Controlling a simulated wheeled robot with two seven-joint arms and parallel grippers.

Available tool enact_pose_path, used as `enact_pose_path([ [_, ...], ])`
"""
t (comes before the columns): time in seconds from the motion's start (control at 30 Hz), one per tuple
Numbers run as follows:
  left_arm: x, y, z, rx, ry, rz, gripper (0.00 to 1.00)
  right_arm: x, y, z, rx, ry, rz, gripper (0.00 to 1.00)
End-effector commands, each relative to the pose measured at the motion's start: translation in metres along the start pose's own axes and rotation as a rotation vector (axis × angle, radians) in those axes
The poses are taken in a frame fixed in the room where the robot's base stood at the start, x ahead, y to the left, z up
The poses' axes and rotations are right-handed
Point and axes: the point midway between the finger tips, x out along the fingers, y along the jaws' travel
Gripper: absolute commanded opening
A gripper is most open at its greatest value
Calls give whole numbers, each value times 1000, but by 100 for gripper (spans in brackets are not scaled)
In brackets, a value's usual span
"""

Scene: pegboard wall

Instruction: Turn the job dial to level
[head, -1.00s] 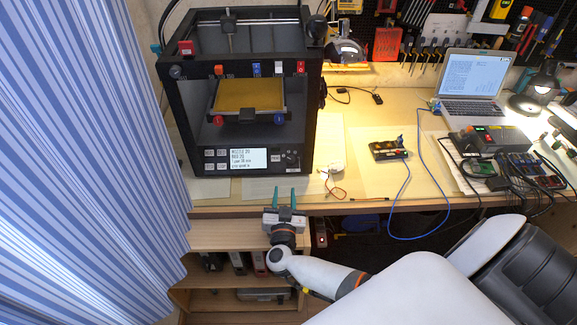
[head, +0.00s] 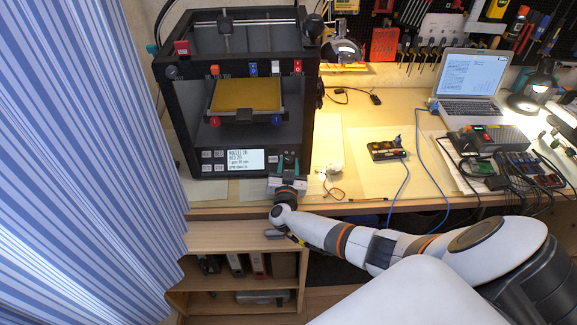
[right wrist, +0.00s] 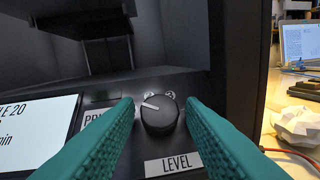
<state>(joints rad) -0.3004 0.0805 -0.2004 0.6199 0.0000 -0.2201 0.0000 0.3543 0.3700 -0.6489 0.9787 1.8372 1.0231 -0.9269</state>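The job dial (right wrist: 159,115) is a dark round knob with a white pointer line on the front panel of the black 3D printer (head: 240,110). In the right wrist view its pointer aims to the upper left, toward a partly hidden label reading "PR". A "LEVEL" label (right wrist: 173,164) sits below the dial. My right gripper (head: 287,168) is open, with its teal fingers on either side of the dial; it also shows in the right wrist view (right wrist: 160,112). Gaps show between fingers and dial. My left gripper is not in view.
The printer's lit screen (head: 244,160) is left of the dial. A white crumpled object (head: 333,165) and a thin cable lie right of the printer. A striped curtain (head: 85,160) hangs at the left. A shelf unit (head: 235,234) stands below the desk.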

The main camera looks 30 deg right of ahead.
Motion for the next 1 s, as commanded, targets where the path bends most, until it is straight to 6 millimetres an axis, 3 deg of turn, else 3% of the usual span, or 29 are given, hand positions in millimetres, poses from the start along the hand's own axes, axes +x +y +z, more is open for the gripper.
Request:
enact_pose_path([
  [0.2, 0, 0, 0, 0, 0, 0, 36, 0, 0, 0, 0, 0, 0, 36],
  [0.4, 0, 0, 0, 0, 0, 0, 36, 0, 0, 0, 0, 0, 0, 5],
  [0.77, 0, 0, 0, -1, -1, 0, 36, -1, 2, -1, 39, 2, -43, 4],
  [1.0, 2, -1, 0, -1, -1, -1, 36, -2, 6, -3, 140, 2, -164, 4],
])
